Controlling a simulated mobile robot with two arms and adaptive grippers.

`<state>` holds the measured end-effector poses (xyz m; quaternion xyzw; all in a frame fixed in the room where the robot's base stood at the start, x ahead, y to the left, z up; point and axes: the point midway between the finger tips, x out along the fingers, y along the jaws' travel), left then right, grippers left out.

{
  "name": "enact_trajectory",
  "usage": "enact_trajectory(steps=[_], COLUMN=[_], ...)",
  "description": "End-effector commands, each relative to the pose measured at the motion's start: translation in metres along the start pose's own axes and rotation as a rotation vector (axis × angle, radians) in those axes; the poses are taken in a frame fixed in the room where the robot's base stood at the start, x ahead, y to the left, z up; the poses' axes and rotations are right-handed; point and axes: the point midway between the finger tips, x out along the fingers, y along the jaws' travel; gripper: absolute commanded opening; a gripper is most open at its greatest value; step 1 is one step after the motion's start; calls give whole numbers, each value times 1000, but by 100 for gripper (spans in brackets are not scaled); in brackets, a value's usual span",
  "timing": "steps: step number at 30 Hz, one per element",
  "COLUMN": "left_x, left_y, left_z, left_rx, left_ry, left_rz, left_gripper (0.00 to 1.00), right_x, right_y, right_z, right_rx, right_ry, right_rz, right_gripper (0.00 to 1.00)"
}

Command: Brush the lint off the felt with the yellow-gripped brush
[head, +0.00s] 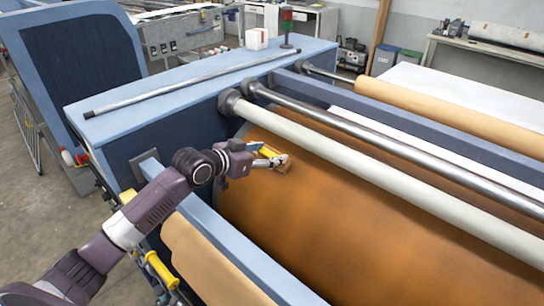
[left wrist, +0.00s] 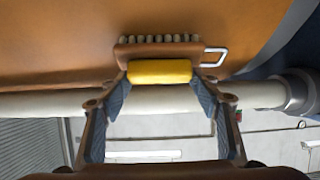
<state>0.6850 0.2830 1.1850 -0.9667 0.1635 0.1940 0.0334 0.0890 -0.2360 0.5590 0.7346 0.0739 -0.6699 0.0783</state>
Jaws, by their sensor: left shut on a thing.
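The felt (head: 330,215) is a wide orange-brown sheet curving around the large drum; it also fills the top of the left wrist view (left wrist: 60,40). I can make out no lint on it. My left gripper (head: 273,160) is shut on the yellow grip (left wrist: 160,71) of the brush, near the felt's upper left part. The brush has a brown back (left wrist: 160,52), pale bristle tufts and a metal loop on one side. Its bristles point at the felt; whether they touch it I cannot tell. My right gripper is not in view.
A pale roller (head: 380,175) runs across just above the brush, with a steel roller (head: 390,140) behind it. A blue frame rail (head: 235,250) lies in front of the felt. A long bar (head: 180,82) and a white box (head: 257,39) rest on the blue housing.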

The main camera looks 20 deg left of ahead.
Motion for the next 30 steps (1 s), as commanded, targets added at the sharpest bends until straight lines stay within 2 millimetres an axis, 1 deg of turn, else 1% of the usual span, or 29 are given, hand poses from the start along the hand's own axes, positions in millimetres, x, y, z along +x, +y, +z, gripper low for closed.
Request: enact_trajectory(steps=[1,3,7,14,21,24,30], left_x=[0,1,1,1,2,2,1], left_y=[-6,-13,-22,-29,-50,-56,-59], left_z=[1,1,2,1,3,2,1], left_rx=[1,2,1,1,1,1,0], left_ry=[0,0,-1,0,1,0,-1], left_rz=[-3,-3,-2,-2,-3,-3,-1], left_gripper=[27,27,27,27,27,27,27], right_x=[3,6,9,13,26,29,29], right_y=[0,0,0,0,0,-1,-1], right_z=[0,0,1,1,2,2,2], right_rx=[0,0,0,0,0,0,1], right_ry=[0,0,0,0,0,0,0], right_rz=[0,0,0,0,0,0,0], right_gripper=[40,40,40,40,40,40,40])
